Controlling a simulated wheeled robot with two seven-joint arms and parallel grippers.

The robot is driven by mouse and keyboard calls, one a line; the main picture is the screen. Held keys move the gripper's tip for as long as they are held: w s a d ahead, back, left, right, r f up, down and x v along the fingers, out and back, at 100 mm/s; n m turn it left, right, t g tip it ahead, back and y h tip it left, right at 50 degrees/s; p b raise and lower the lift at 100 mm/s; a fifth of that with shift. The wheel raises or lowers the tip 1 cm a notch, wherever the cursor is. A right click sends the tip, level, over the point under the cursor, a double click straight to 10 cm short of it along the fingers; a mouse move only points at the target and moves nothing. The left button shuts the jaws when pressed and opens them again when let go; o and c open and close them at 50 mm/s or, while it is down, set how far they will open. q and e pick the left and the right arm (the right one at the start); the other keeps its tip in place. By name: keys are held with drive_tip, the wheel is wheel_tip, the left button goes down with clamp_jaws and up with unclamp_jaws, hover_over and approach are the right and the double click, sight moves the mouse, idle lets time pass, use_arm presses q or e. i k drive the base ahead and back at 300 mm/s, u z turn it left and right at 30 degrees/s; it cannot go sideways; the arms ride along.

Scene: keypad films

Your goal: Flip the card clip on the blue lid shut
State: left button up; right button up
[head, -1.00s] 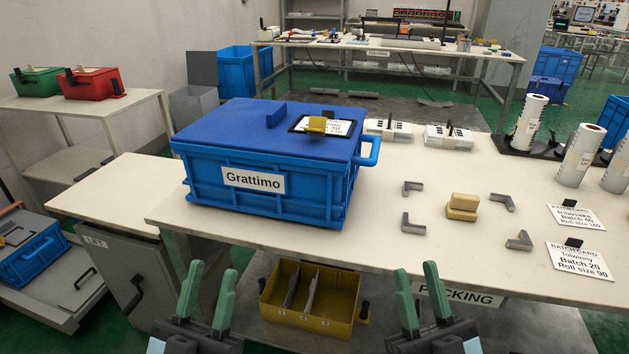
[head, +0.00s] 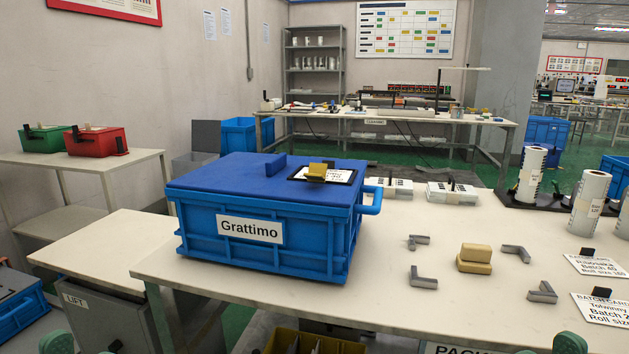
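The blue lid (head: 225,177) covers a blue crate (head: 200,232) labelled Grattimo on the white table. At the lid's right side lies a white card (head: 340,176) in a black frame. A yellow card clip (head: 317,171) sits at the card and appears raised above it; its exact angle is hard to tell. My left gripper (head: 102,343) shows only its green fingertips at the bottom edge, apart from each other with nothing between them. My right gripper (head: 548,346) shows only fingertips at the bottom right, spaced apart. Both are well away from the clip.
A blue block-shaped handle (head: 276,165) stands on the lid left of the card. Tan blocks (head: 474,258), grey corner brackets (head: 423,277), batch cards (head: 604,308) and white rolls (head: 532,175) are to the right. The table front between crate and brackets is clear.

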sight(317, 172)
drive_tip(key=k, duration=1.3)
drive_tip(key=u, duration=0.55)
drive_tip(key=i, duration=1.65)
drive_tip(key=z, duration=0.5)
